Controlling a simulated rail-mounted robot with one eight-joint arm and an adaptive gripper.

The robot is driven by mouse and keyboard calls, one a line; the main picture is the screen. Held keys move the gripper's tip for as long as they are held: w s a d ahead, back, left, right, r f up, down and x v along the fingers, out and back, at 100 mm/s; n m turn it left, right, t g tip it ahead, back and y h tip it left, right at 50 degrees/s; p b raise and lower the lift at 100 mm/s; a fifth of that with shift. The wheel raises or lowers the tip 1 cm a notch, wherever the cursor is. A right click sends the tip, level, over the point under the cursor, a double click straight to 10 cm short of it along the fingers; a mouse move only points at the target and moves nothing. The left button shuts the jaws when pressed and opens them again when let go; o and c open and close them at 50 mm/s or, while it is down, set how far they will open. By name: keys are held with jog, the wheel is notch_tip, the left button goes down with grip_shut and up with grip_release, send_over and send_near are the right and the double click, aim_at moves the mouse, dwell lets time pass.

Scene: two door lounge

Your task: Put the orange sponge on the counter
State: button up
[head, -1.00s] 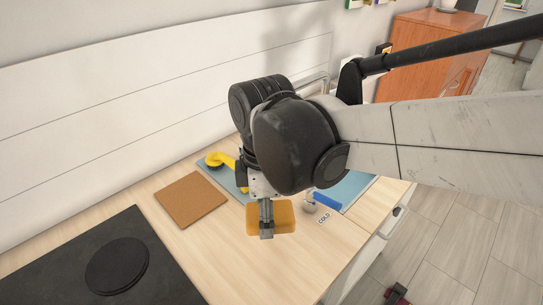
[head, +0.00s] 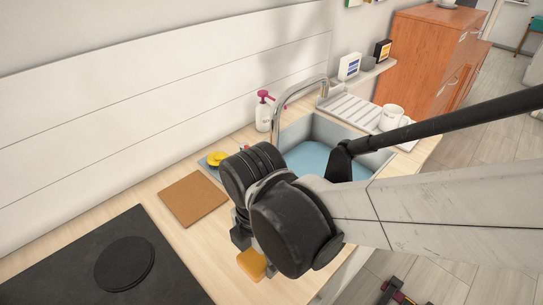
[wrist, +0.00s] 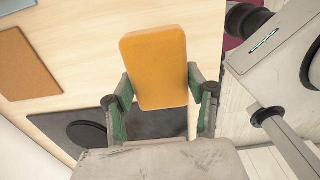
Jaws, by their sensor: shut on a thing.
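The orange sponge (wrist: 157,66) is held between the two fingers of my gripper (wrist: 160,92) in the wrist view, with one finger on each side. In the head view a corner of the sponge (head: 252,263) shows below my wrist, over the front part of the counter; my arm hides the rest and most of the gripper. The light wood counter (head: 178,247) lies beneath. I cannot tell in these views how far the sponge is above the counter.
A brown square board (head: 193,199) and a black hob (head: 95,265) lie to the left. A sink (head: 318,150) with a tap (head: 290,97), a soap bottle (head: 263,112) and a drying rack with a white mug (head: 391,117) are behind. Bare counter shows between board and hob.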

jog(key=w+f, duration=0.1)
jog(key=w, duration=0.1)
jog(key=w+f, duration=0.2)
jog(key=w, duration=0.1)
jog(key=shift+w+d+f, duration=0.1)
jog(key=shift+w+f, duration=0.1)
jog(key=shift+w, duration=0.15)
jog(key=shift+f+b, duration=0.3)
jog(key=shift+f, duration=1.7)
jog(key=shift+f, duration=0.2)
jog(key=o, duration=1)
jog(key=shift+c, duration=0.2)
jog(key=shift+r, duration=0.2)
